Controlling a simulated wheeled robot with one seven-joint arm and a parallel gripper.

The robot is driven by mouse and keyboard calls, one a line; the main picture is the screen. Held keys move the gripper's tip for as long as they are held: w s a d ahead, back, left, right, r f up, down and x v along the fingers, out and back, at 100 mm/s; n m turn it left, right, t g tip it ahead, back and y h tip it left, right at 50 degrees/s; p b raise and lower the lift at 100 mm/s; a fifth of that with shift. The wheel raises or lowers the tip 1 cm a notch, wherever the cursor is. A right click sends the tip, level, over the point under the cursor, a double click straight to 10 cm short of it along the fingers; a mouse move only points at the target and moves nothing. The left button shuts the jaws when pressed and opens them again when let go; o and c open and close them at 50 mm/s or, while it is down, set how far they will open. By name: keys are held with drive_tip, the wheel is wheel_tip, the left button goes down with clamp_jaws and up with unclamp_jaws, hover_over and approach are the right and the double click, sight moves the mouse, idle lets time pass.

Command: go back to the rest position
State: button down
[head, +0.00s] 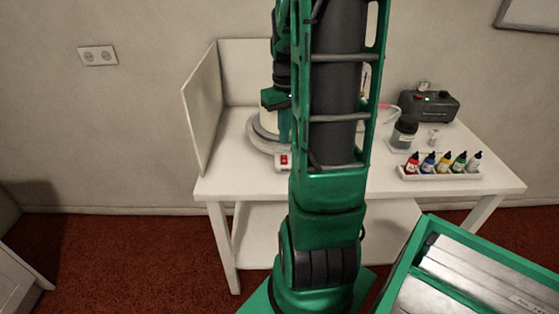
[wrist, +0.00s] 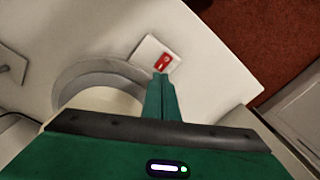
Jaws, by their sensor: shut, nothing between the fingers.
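My gripper (wrist: 161,82) shows in the wrist view with its fingers together and empty. Its tips appear close to a red rocker switch (wrist: 164,62) on a small white box; I cannot tell whether they touch it. The switch also shows in the head view (head: 284,159) at the front of the turntable base. The grey round turntable (wrist: 88,72) lies beside the switch, partly hidden by my gripper. In the head view my arm stands upright in front of the table and hides much of the turntable and most of my gripper.
The white table (head: 240,186) has an upright panel (head: 202,107) at its left. At the right are a tray of several coloured bottles (head: 440,174), a dark jar (head: 404,133) and a dark grey machine (head: 430,105). The front left tabletop is clear.

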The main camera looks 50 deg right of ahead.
drive_tip(key=shift+r, duration=0.5)
drive_tip(key=s+a+r+m, duration=0.2)
drive_tip(key=s+a+r, duration=0.1)
drive_tip(key=s+a, duration=1)
drive_tip(key=a, duration=0.4)
drive_tip(key=shift+s+a, duration=0.15)
drive_tip(key=shift+s, duration=0.2)
